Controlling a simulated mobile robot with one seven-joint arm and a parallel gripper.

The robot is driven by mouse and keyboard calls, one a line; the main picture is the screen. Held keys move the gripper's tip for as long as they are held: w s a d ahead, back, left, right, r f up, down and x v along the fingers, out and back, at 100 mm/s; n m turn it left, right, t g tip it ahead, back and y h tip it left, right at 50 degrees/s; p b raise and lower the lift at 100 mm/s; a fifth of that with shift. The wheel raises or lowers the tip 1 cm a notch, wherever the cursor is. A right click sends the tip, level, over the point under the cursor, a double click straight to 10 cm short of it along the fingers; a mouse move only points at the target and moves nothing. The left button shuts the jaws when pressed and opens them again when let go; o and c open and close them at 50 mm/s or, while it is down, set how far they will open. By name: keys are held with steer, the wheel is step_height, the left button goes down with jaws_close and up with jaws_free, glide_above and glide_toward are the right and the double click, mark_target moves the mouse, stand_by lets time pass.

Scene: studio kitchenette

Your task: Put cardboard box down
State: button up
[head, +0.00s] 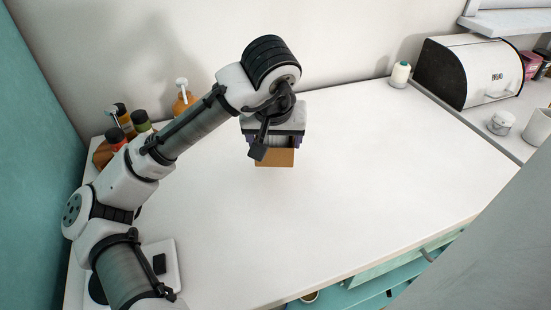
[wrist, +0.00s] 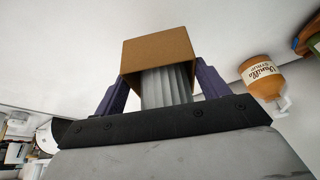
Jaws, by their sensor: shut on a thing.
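The cardboard box (head: 275,158) is small and brown, and shows below my gripper (head: 273,143) over the white counter in the head view. In the wrist view the box (wrist: 157,53) sits between the two purple fingers of my gripper (wrist: 163,88), which are shut on its sides. Pale grey ridged material (wrist: 167,86) shows at the box's near side. The head view does not show clearly whether the box's underside touches the counter.
The white counter (head: 340,200) is clear around the box. Bottles (head: 139,120) stand at the left back, including an orange syrup bottle (head: 184,103). A white bottle (head: 399,75) stands at the back right, near a bread box (head: 480,70). An open drawer (head: 400,270) is below the front edge.

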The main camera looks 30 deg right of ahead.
mark_target(274, 163)
steer(key=shift+f, duration=3.3)
steer(key=shift+f, duration=0.2)
steer(key=o, duration=1)
steer(key=shift+c, duration=0.2)
steer(key=v, duration=1.2)
steer(key=shift+r+b, duration=0.2)
steer(key=shift+b, duration=0.1)
